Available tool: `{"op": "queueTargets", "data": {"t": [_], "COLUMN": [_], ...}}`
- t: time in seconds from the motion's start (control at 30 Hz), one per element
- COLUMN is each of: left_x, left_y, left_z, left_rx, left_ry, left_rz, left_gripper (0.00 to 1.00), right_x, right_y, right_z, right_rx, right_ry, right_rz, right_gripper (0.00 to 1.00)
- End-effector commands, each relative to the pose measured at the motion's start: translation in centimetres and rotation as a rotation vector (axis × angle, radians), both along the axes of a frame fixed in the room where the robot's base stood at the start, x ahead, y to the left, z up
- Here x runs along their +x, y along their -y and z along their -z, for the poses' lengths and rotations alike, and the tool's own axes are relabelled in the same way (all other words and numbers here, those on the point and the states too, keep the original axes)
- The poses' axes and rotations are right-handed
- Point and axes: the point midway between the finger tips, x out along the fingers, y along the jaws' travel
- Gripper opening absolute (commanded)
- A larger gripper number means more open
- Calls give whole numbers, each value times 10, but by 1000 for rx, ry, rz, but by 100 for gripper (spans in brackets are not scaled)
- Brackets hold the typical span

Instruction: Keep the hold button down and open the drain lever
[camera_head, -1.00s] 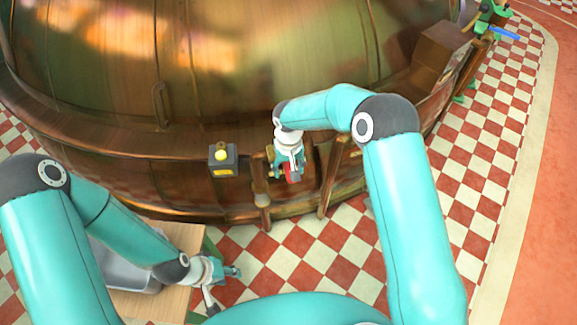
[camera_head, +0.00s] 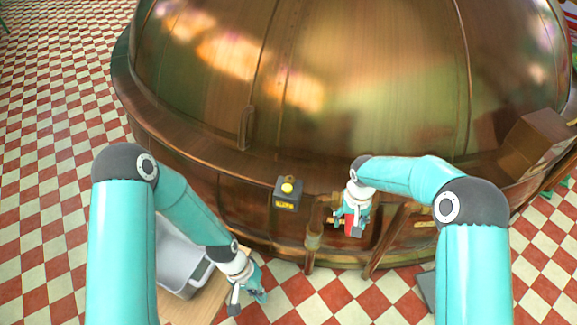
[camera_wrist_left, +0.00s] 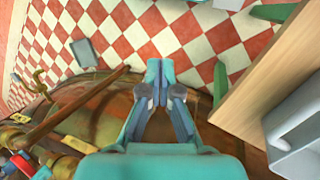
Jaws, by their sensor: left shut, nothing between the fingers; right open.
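The hold button is a round yellow knob (camera_head: 288,188) on a small dark box with a yellow label, fixed to the copper kettle's lower side. The red drain lever (camera_head: 349,224) is on the pipework to its right, and my right gripper (camera_head: 351,226) is open at it. The fingers partly hide the lever, and I cannot tell whether they touch it. My left gripper (camera_head: 258,292) is shut and empty, below and left of the button box, apart from it. Its closed fingertips show in the left wrist view (camera_wrist_left: 160,68), with a red part (camera_wrist_left: 18,165) at lower left.
The large copper kettle (camera_head: 330,90) fills the back. A grey tub (camera_head: 180,265) stands on a wooden table (camera_head: 205,305) beside my left arm. Copper pipes and struts (camera_head: 388,240) slant below the kettle. Checkered floor is open at front and left.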

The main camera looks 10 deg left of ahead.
Motion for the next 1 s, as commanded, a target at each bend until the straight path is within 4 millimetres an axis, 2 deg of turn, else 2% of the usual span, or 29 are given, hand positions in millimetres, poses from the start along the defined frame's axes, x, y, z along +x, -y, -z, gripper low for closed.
{"op": "queueTargets", "data": {"t": [0.03,0.17,0.37,0.53,0.7,0.8,0.87,1.0], "left_x": [24,78,163,233,292,320,330,330], "left_y": [-4,-16,-34,-43,-38,-26,-15,8], "left_z": [0,-6,-34,-74,-122,-145,-155,-157], "left_rx": [10,48,137,225,297,314,316,311], "left_ry": [13,32,88,164,270,347,383,397], "left_rz": [25,93,173,216,236,239,244,279], "left_gripper": [0,0,0,0,0,0,0,0], "right_x": [0,0,0,0,0,0,0,0], "right_y": [0,0,-1,-1,-1,-1,-1,-1], "right_z": [0,0,0,0,0,0,0,0], "right_rx": [0,0,0,0,0,0,0,0], "right_ry": [0,0,0,0,0,0,0,0], "right_rz": [0,0,-2,-2,-2,-1,-1,-1], "right_gripper": [62,62,62,62,62,62,62,62]}}
